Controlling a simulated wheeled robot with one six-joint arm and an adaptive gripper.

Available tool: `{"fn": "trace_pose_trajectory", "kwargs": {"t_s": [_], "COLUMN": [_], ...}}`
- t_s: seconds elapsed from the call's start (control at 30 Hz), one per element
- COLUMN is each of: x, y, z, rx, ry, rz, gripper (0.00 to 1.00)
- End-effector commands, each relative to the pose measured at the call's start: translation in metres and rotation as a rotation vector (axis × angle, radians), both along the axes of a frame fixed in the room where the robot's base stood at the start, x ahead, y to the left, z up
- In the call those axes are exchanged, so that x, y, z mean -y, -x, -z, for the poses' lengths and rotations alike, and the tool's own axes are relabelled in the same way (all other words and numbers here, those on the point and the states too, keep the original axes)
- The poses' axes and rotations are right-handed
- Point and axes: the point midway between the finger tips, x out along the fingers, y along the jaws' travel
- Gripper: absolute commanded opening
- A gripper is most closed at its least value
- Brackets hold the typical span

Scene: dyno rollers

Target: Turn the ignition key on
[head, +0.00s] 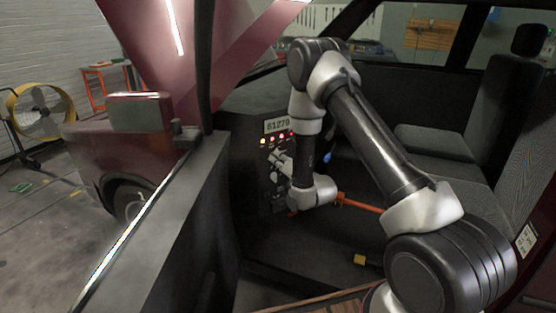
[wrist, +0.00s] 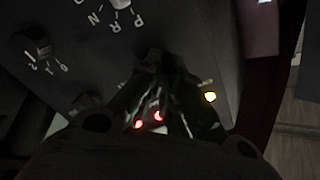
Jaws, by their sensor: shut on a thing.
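The black dash panel (head: 247,151) stands inside the open car, with a number display (head: 277,125) and a row of small lit lamps. My gripper (head: 279,167) is up against its face, below the lamps. In the wrist view my gripper (wrist: 163,72) has its fingertips close together at the panel, shut on a small part. I take this part to be the ignition key; the fingers and the dark picture hide its shape and its angle.
In the wrist view a dark knob (wrist: 35,44) with number marks and a lettered selector (wrist: 119,4) sit near the fingers. Red lamps (wrist: 157,116) glow between them. The open door (head: 172,225) is left of my arm; seats (head: 440,145) are at right.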

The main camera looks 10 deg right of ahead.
Motion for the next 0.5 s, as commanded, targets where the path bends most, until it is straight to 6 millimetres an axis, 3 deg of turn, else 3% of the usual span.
{"fn": "trace_pose_trajectory", "kwargs": {"t_s": [0.43,0.5], "x": [0.0009,0.0009], "y": [-0.0002,-0.0002], "z": [-0.0001,-0.0001], "rx": [-0.003,-0.003], "ry": [-0.012,-0.012], "rz": [0.002,0.002], "gripper": [0.0,0.18]}}
